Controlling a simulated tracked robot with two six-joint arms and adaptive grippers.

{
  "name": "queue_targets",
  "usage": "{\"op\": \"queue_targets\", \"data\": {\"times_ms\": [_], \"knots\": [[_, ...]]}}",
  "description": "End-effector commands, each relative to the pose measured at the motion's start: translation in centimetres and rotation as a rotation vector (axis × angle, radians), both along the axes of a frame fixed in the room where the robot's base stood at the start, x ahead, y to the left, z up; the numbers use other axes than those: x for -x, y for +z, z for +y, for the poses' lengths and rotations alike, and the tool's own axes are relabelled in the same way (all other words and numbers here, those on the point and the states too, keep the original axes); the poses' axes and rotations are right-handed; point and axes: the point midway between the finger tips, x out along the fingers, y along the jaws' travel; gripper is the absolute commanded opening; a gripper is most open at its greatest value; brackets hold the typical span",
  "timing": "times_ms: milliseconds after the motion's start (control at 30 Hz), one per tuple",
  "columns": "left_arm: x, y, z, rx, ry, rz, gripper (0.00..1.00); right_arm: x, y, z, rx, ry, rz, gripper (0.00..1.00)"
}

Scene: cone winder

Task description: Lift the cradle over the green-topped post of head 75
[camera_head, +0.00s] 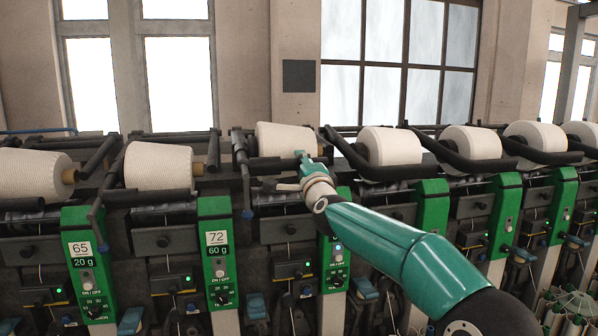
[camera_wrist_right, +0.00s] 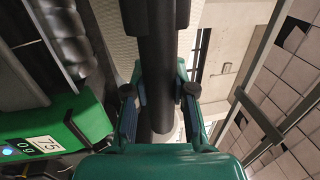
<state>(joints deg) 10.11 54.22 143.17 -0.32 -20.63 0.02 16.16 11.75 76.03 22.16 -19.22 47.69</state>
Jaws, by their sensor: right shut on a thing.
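The green-topped post (camera_head: 333,262) of head 75 stands partly hidden behind my right arm in the head view. In the right wrist view its green top (camera_wrist_right: 92,117) carries a "75" label. The cradle of head 75 (camera_head: 241,158) is a dark frame beside a white cone (camera_head: 284,138). My right gripper (camera_head: 303,168) is at the front of that cone. In the right wrist view, the fingers of my right gripper (camera_wrist_right: 160,105) are on both sides of the cradle's dark round bar (camera_wrist_right: 157,45), shut on it. My left gripper is out of view.
Neighbouring heads line up on both sides, with a post labelled 72 (camera_head: 215,250) and one labelled 65 (camera_head: 88,262) to the left. Another cone (camera_head: 390,146) and its dark cradle arm (camera_head: 347,150) stand close to the right. Windows and wall are behind.

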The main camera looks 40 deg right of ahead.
Motion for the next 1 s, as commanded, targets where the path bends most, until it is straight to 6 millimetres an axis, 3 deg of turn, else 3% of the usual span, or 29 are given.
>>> {"op": "queue_targets", "data": {"times_ms": [33, 100, 467, 500, 633, 1000], "knots": [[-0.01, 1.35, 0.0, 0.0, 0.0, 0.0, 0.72, 0.23, 2.1, 0.02, 0.004, -0.003, -0.012, 0.0], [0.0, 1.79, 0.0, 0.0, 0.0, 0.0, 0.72, 0.29, 2.73, 0.06, 0.005, -0.003, -0.01, 0.0], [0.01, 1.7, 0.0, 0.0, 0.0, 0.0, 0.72, 0.3, 2.59, 0.04, 0.002, -0.003, -0.007, 0.0], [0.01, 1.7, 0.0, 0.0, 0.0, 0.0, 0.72, 0.29, 2.57, 0.04, 0.002, -0.003, -0.006, 0.27], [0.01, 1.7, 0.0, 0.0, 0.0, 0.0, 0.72, 0.28, 2.53, 0.03, 0.002, -0.003, -0.006, 0.49], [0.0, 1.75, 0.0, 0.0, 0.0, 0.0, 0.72, 0.38, 2.47, 0.09, 0.002, -0.002, -0.005, 0.51]]}}
